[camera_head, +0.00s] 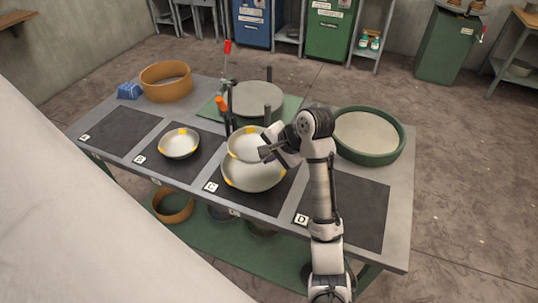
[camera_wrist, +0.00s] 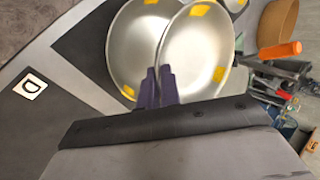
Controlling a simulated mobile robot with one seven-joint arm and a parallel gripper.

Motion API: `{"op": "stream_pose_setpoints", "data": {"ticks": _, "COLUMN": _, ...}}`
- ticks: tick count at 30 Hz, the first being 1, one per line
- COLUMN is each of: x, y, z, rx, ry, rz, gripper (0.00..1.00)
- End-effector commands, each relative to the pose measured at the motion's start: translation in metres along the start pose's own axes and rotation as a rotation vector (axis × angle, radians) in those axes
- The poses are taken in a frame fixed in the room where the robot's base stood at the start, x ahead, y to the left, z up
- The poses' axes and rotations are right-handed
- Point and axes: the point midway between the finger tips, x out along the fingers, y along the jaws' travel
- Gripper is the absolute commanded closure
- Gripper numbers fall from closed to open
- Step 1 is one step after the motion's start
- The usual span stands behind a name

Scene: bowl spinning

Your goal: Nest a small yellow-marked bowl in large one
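A small metal bowl with yellow marks (camera_head: 244,146) is held over the large yellow-marked bowl (camera_head: 254,180), which sits on mat C. My gripper (camera_head: 264,152) is at the small bowl's right rim in the head view. In the wrist view, the two dark fingers (camera_wrist: 158,86) are shut on the rim of the small bowl (camera_wrist: 198,48), which looks tilted. The large bowl (camera_wrist: 133,48) is behind it and partly hidden. Whether the two bowls touch I cannot tell. Another yellow-marked bowl (camera_head: 179,144) sits on mat B.
A green-rimmed round tray (camera_head: 372,158) stands at the right of the table. A round grey wheel (camera_head: 252,98) with dark posts and an orange-handled tool (camera_head: 222,104) stand behind mat C. A brown ring (camera_head: 166,94) and blue block (camera_head: 130,91) are back left. Mats A and D look bare.

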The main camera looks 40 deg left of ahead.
Motion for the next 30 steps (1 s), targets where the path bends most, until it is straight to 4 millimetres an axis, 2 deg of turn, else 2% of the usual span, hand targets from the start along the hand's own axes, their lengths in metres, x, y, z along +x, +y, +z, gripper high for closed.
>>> {"op": "stream_pose_setpoints", "data": {"ticks": 24, "x": 0.047, "y": 0.033, "z": -0.004, "rx": 0.002, "ry": -0.001, "rz": 0.000, "gripper": 1.00}}
{"op": "stream_pose_setpoints", "data": {"ticks": 30, "x": 0.051, "y": 0.036, "z": -0.005, "rx": 0.001, "ry": 0.000, "rz": 0.000, "gripper": 1.00}}
